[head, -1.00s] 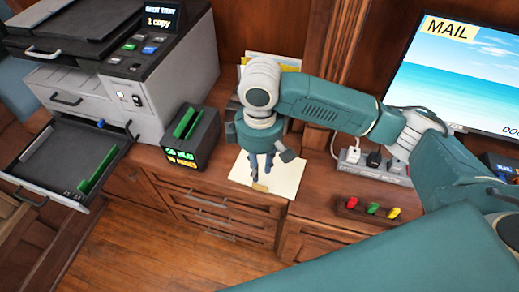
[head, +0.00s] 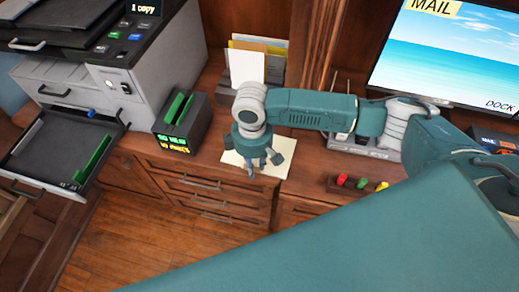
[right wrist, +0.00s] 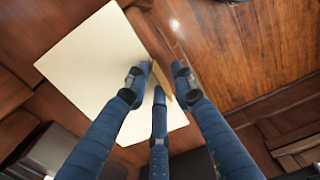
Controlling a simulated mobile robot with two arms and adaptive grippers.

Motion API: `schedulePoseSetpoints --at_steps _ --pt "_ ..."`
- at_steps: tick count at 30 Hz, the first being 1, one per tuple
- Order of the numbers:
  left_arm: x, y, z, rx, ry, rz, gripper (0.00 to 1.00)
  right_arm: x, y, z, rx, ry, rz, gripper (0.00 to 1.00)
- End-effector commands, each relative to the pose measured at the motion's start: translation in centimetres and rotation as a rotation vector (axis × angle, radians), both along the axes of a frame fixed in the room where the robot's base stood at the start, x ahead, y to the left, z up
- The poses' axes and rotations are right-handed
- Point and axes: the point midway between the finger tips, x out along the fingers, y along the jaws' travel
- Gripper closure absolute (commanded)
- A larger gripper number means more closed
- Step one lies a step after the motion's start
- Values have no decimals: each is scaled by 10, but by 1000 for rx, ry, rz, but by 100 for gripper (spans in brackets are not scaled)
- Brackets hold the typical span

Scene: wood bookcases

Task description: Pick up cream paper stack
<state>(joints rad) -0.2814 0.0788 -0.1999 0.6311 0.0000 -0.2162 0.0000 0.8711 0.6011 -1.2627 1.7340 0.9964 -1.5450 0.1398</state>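The cream paper stack (head: 272,186) lies on the wooden counter below my right gripper (head: 257,164). In the right wrist view the stack (right wrist: 95,62) fills the left half, with a narrow tan tab (right wrist: 161,76) at its edge. My right gripper (right wrist: 160,82) has its three fingertips bent inward close around this tab. Small gaps show between the fingertips, and whether they press on the tab cannot be told. In the head view the fingers hide part of the stack. My left gripper is not in view.
A printer (head: 150,78) with an open tray (head: 55,158) stands at the left. A black box with a green display (head: 181,127) is beside it. Behind my wrist is a paper holder (head: 247,68). Coloured pegs (head: 362,184) and a monitor (head: 460,45) are at the right.

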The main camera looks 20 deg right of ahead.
Motion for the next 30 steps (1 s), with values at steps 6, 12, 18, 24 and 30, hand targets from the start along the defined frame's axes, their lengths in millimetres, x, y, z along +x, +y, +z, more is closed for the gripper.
schedulePoseSetpoints --at_steps 6,12,18,24,30 --pt "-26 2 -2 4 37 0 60 0 0 0 1 -1 1 82" --pt "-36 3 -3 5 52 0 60 0 1 0 1 -1 1 100" --pt "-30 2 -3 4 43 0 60 0 1 0 2 -1 1 100" --pt "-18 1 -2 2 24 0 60 1 1 7 3 -3 2 100" --pt "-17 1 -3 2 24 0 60 1 1 34 3 -6 2 100"
